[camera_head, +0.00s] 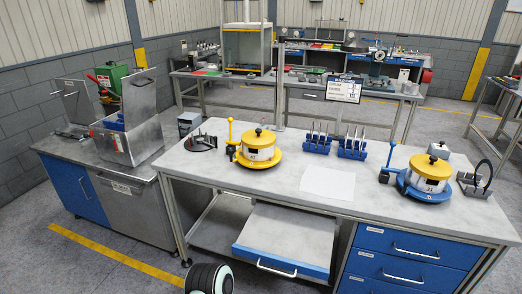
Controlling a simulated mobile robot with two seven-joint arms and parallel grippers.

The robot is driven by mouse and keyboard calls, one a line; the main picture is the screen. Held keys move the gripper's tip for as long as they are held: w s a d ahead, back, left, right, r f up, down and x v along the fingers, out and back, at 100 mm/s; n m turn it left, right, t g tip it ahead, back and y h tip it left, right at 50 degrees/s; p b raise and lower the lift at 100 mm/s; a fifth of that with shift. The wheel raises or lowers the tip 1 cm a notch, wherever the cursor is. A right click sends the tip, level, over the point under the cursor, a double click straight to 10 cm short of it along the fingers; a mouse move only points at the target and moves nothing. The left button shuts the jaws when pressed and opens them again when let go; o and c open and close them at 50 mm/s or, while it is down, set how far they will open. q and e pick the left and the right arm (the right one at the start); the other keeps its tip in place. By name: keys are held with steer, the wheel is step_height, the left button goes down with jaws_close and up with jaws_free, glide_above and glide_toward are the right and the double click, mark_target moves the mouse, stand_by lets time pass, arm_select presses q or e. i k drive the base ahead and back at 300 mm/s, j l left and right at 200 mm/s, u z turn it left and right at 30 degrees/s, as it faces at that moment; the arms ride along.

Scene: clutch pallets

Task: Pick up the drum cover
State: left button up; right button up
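Two drum-like units stand on the grey workbench (225,170). The left drum (259,153) is white, on a round yellow base, with a yellow cover (259,138) and dark knob on top. The right drum (429,182) is white, on a round blue base, with a yellow cover (430,166) and dark knob on top. Both covers sit on their drums. I cannot tell which cover the task names. Neither of my grippers shows in this view.
Blue racks with upright pins (318,143) and a white sheet (328,183) lie between the drums. A dark ring on a stand (480,178) is at the right end. A metal box (128,140) stands on the left cabinet. A blue-fronted drawer (280,262) is pulled out below the bench.

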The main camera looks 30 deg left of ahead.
mark_target(259, 138)
steer(key=j+u, duration=0.1)
steer(key=j, duration=0.25)
steer(key=i+j+u, duration=0.1)
steer(key=j, duration=0.3)
steer(key=i+j+u, duration=0.1)
steer(key=j, duration=0.25)
steer(key=i+j+u, duration=0.1)
steer(key=j, duration=0.25)
steer(key=i+j+u, duration=0.1)
steer(key=j, duration=0.25)
steer(key=i, duration=0.05)
